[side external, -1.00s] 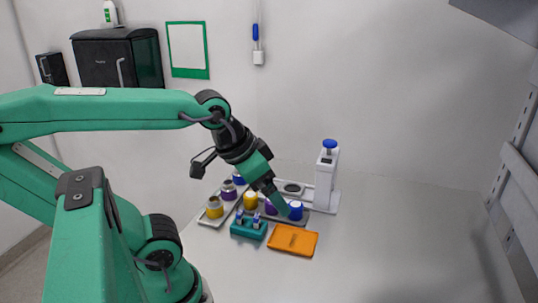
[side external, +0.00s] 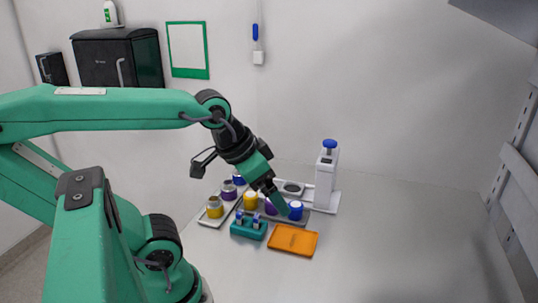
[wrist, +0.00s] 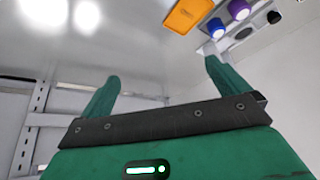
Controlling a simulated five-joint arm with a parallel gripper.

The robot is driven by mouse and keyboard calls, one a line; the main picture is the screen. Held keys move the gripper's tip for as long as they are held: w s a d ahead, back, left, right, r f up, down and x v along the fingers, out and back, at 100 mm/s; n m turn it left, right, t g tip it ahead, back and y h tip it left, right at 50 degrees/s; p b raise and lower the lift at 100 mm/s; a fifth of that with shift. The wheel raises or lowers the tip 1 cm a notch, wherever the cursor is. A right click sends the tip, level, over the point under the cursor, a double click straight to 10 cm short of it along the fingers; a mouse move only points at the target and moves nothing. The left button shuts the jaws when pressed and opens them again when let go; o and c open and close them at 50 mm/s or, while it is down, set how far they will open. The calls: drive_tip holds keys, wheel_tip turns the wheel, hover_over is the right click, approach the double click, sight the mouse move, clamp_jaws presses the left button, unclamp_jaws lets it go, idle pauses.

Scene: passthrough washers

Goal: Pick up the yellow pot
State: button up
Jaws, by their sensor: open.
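A yellow pot (side external: 250,201) stands upright at the left end of a grey tray (side external: 280,218) in the side external view. A purple pot (side external: 271,208) and a blue pot (side external: 296,211) stand to its right on that tray. A second yellow-coloured pot (side external: 214,208), with a greyish top, stands on a pale tray further left. My gripper (side external: 282,209) is near the purple and blue pots, right of the yellow pot, partly covering the purple one. In the wrist view my gripper (wrist: 162,75) is open and empty; no yellow pot shows there.
A teal holder (side external: 248,226) and an orange tray (side external: 293,239) lie in front of the pots. A white stand with a blue knob (side external: 327,178) rises behind right. More pots stand along the pale left tray (side external: 228,208). The table's right side is clear.

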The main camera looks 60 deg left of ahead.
idle(0.4)
drive_tip(key=c, duration=0.6)
